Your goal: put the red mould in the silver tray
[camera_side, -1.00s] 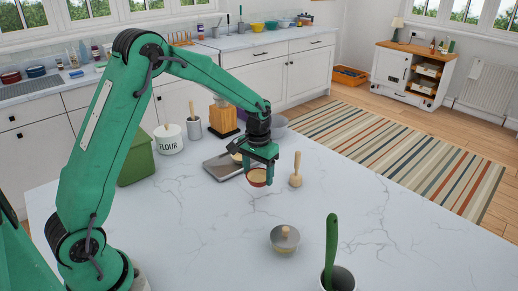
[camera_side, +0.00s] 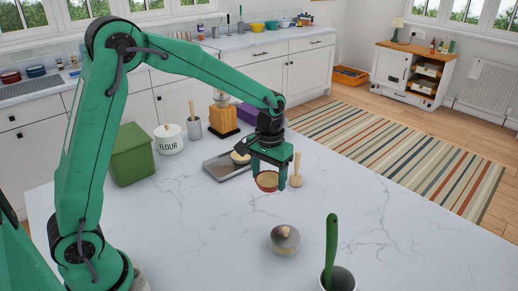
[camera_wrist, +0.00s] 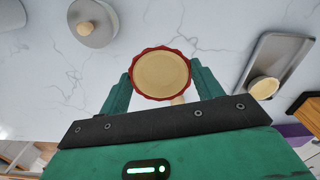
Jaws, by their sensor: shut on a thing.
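My gripper (camera_side: 271,181) is shut on the red mould (camera_side: 266,182), a small fluted red cup with a cream filling. The wrist view shows the red mould (camera_wrist: 161,74) between the two green fingers. It is held above the white marble worktop, to the right of and nearer the camera than the silver tray. The silver tray (camera_side: 222,171) lies flat on the worktop, partly hidden by my gripper in the side view. In the wrist view the silver tray (camera_wrist: 288,50) is at the right, with one cream-filled mould (camera_wrist: 264,88) in it.
A wooden pestle-like tool (camera_side: 297,172) stands just right of my gripper. A lidded metal bowl (camera_side: 284,240) and a pot with a green-handled utensil (camera_side: 332,245) stand in front.

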